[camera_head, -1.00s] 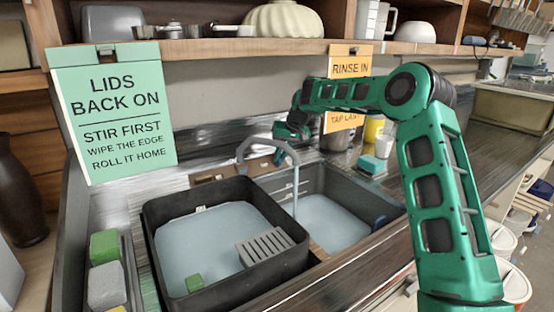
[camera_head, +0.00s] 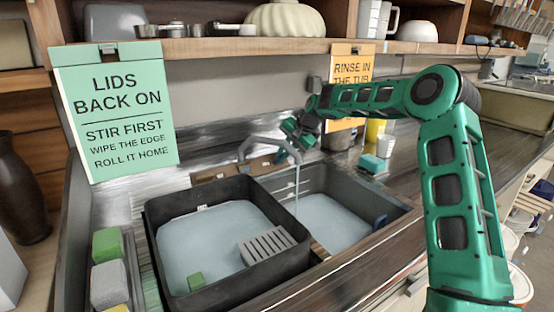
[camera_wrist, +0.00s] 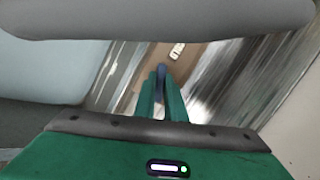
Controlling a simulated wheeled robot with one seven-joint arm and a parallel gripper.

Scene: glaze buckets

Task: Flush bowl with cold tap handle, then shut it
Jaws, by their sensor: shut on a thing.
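The grey tap spout (camera_head: 262,142) arches over the right sink bowl (camera_head: 335,215). A thin stream of water (camera_head: 297,186) falls from it into that bowl, which holds pale blue-grey water. My gripper (camera_head: 291,138) is behind the spout's outlet end in the head view, small and partly hidden. In the wrist view its green fingers (camera_wrist: 161,98) are shut on a narrow dark blue piece, the tap handle (camera_wrist: 160,78). A grey bar, likely the spout, crosses the top of the wrist view (camera_wrist: 160,20). Which way the handle is turned is hard to tell.
A black tub (camera_head: 165,268) of water with a grey grate (camera_head: 267,245) stands left of the bowl. Sponges (camera_head: 107,285) sit at the far left. A teal-and-white block (camera_head: 372,163) and cups (camera_head: 385,146) stand right behind the bowl. A shelf (camera_head: 230,46) runs above.

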